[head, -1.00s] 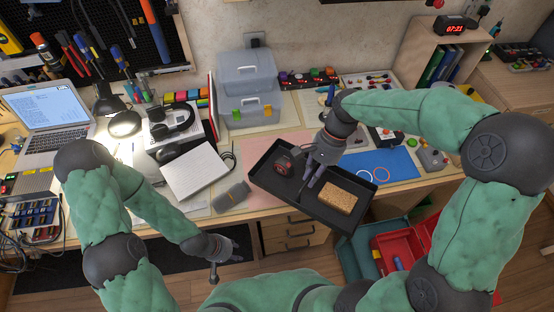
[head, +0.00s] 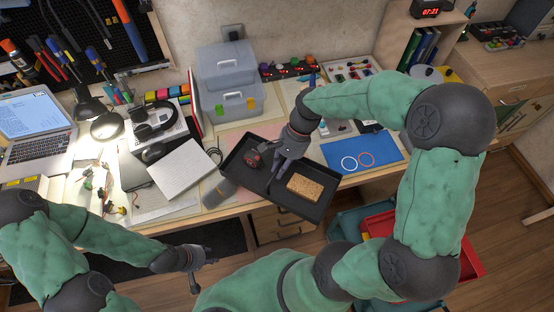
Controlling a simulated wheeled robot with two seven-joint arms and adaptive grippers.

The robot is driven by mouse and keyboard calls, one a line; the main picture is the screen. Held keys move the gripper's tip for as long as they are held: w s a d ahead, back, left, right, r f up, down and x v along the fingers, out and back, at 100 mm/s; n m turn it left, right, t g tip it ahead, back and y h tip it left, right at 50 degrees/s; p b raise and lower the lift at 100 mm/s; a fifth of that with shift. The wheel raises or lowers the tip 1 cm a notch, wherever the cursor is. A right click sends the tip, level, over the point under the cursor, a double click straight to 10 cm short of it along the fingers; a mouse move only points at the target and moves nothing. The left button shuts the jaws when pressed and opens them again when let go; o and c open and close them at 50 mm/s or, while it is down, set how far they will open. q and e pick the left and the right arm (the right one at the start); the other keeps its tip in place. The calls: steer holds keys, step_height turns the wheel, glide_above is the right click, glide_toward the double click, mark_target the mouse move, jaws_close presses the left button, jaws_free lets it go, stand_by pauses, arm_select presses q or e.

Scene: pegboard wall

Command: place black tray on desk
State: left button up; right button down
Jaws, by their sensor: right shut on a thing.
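The black tray (head: 243,177) is in the middle of the head view, over the desk's (head: 362,178) front edge. It holds a dark red-and-black round item (head: 253,160) and a tan sponge-like block (head: 305,187). My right gripper (head: 280,172) reaches down over the tray and is shut on it, near its middle; the fingertips are partly hidden. Whether the tray rests on the desk or is held just above it, I cannot tell. My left gripper (head: 203,265) is low in front of the desk, apart from the tray; its finger opening is unclear.
A blue mat (head: 385,150) with two rings lies right of the tray. A notebook (head: 184,169), headphones (head: 152,122) and clear toolboxes (head: 228,75) stand left and behind. A pink mat (head: 240,133) shows behind the tray. Red and teal bins (head: 470,265) are on the floor.

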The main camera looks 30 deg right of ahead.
steer(key=w+d+f+b, duration=0.1)
steer(key=w+f, duration=0.1)
steer(key=w+d+f+b, duration=0.1)
steer(key=w+d+f, duration=0.1)
steer(key=w, duration=0.1)
steer(key=w+d+f+b, duration=0.1)
steer(key=w+f, duration=0.1)
steer(key=f, duration=0.1)
steer(key=shift+w+d, duration=0.2)
steer(key=shift+d, duration=0.1)
steer(key=f, duration=0.1)
steer(key=f+b, duration=0.1)
steer(key=f, duration=0.2)
steer(key=shift+w+d, duration=0.2)
steer(key=shift+w, duration=0.15)
steer(key=c, duration=1.2)
jaws_free()
steer(key=shift+s, duration=0.1)
steer(key=shift+r, duration=0.15)
